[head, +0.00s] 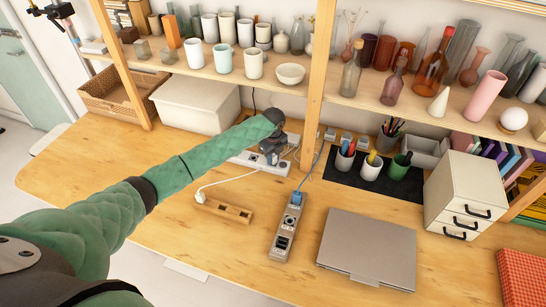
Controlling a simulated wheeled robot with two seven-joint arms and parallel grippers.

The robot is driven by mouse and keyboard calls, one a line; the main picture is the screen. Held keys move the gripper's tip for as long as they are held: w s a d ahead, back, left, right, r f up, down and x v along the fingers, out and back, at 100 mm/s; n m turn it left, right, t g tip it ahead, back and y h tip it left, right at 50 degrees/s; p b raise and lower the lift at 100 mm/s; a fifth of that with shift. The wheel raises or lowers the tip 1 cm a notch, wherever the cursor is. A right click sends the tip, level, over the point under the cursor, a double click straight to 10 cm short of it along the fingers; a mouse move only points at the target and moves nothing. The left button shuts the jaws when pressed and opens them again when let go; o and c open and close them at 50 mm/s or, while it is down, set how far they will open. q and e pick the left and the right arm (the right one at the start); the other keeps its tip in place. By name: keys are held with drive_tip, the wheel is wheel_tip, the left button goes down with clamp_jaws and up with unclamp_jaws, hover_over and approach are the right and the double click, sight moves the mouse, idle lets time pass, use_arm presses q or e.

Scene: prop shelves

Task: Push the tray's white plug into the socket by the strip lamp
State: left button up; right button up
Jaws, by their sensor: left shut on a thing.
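My left gripper (270,158) is shut at the white power strip (243,159), under the end of my green arm. It is shut on the white plug, which its jaws hide. A white cord (230,180) runs from the left end of the wooden tray (225,209) up towards the gripper. The strip lies towards the back of the table, partly behind the gripper. Its lamp and the socket beside it cannot be made out. I cannot tell whether the plug touches the strip. My right gripper is not in view.
A grey socket box (284,238) with a blue plug (297,198) lies right of the tray. A closed laptop (368,248), pen cups (371,167) on a dark mat and a drawer box (465,195) stand further right. A white bin (197,103) stands behind. The front left table is clear.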

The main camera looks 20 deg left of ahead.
use_arm(q)
drive_tip(key=shift+f, duration=0.25)
idle(0.8)
drive_tip(key=o, duration=1)
drive_tip(key=shift+o, duration=0.2)
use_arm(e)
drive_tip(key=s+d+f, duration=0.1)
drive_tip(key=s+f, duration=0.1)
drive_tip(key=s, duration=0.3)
use_arm(q)
drive_tip(key=shift+r, duration=0.25)
wheel_tip(320, 180, up, 6)
drive_tip(key=b, duration=0.3)
drive_tip(key=shift+r, duration=0.65)
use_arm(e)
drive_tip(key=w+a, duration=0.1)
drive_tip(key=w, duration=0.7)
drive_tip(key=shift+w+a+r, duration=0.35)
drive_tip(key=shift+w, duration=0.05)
